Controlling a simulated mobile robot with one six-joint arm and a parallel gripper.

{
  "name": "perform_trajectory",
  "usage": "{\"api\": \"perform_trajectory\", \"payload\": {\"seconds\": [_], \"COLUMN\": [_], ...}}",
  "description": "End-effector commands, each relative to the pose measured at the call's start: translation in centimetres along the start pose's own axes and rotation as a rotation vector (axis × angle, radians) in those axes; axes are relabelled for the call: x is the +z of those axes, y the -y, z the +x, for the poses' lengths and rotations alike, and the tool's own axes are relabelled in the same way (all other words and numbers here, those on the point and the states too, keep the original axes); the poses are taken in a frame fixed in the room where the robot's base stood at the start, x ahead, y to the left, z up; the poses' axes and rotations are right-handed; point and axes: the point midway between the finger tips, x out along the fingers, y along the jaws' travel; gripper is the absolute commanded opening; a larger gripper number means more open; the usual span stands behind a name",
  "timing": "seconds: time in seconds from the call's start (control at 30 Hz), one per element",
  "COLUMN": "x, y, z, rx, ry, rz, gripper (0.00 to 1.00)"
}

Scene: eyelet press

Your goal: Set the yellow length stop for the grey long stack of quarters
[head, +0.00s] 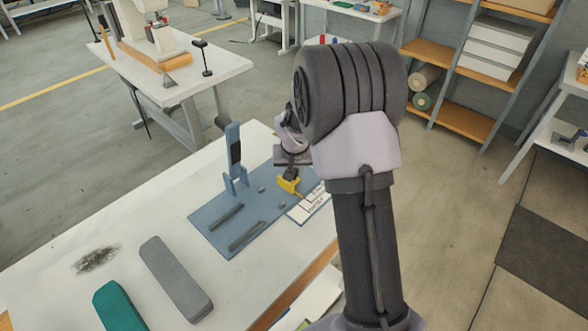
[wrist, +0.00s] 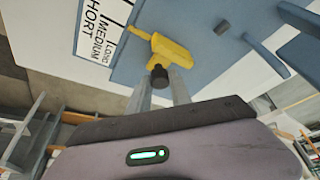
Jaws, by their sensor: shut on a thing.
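The yellow length stop (head: 290,184) sits on the blue base plate (head: 207,228) of the press, beside the white label card (head: 312,205). In the wrist view, the yellow stop (wrist: 168,50) has a dark knob (wrist: 159,76), and my gripper (wrist: 160,84) is shut on that knob. The stop's narrow pointer reaches toward the card (wrist: 98,35), marked SHORT, MEDIUM and LONG; I cannot tell exactly which mark it meets. The grey long stack of quarters (head: 177,280) lies flat on the table, left of the plate.
A teal stack (head: 120,306) lies at the front left. The upright blue press lever (head: 234,155) stands at the plate's back, and dark rails (head: 246,236) lie on the plate. A dark smudge (head: 96,260) marks the table. The table's left part is mostly clear.

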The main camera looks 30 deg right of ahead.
Motion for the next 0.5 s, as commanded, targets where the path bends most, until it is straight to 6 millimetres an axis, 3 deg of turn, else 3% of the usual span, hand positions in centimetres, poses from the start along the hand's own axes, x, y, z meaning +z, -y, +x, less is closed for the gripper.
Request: {"api": "perform_trajectory", "payload": {"seconds": [0.37, 0.5], "x": [0.0, -1.1], "y": [0.0, -1.1], "z": [0.0, 0.1], "rx": [0.000, 0.001], "ry": [0.000, 0.001], "rz": [0.000, 0.003], "gripper": [0.00, 0.00]}}
